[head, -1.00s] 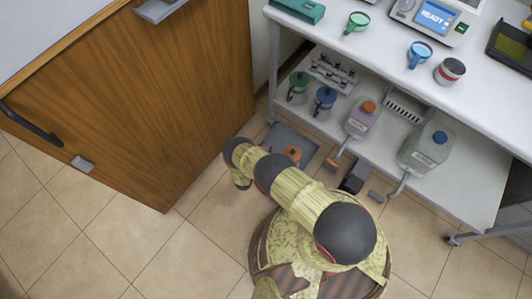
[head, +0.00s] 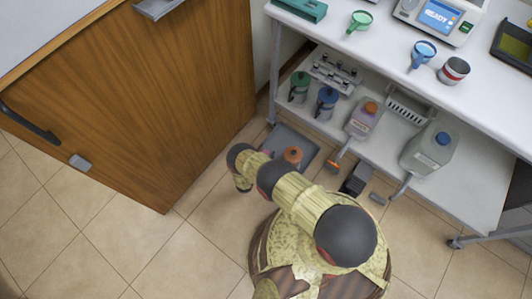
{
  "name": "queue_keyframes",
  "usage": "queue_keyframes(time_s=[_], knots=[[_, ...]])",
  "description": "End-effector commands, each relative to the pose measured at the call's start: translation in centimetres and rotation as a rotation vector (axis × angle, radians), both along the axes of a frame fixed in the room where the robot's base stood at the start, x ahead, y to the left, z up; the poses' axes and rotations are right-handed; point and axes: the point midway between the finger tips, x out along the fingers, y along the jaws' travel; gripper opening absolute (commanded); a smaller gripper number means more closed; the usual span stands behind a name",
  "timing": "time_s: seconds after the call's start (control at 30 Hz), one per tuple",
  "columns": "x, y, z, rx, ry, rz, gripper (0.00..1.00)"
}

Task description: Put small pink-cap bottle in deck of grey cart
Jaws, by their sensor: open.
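A small bottle with an orange-pink cap (head: 293,156) stands on the flat deck of a low grey cart (head: 287,133) on the floor, in the head view. Its lower part is hidden by my arm. My gripper (head: 380,160) is to the right of the cart, near the front edge of the lower shelf. Its dark body is low, and its two fingers are spread wide with nothing seen between them. It is apart from the small bottle. My arm crosses in front of the cart's near side.
A wooden cabinet (head: 150,100) stands left. The tiled floor (head: 130,230) in front is clear.

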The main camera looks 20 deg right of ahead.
Motion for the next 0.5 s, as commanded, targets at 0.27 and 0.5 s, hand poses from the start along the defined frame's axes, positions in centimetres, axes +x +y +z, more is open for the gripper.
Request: queue_keyframes(time_s=[0.27, 0.5], knots=[[0.0, 0.0, 0.2, 0.000, 0.000, 0.000, 0.47], [-2.0, 2.1, 1.8, -0.001, 0.001, 0.005, 0.47]])
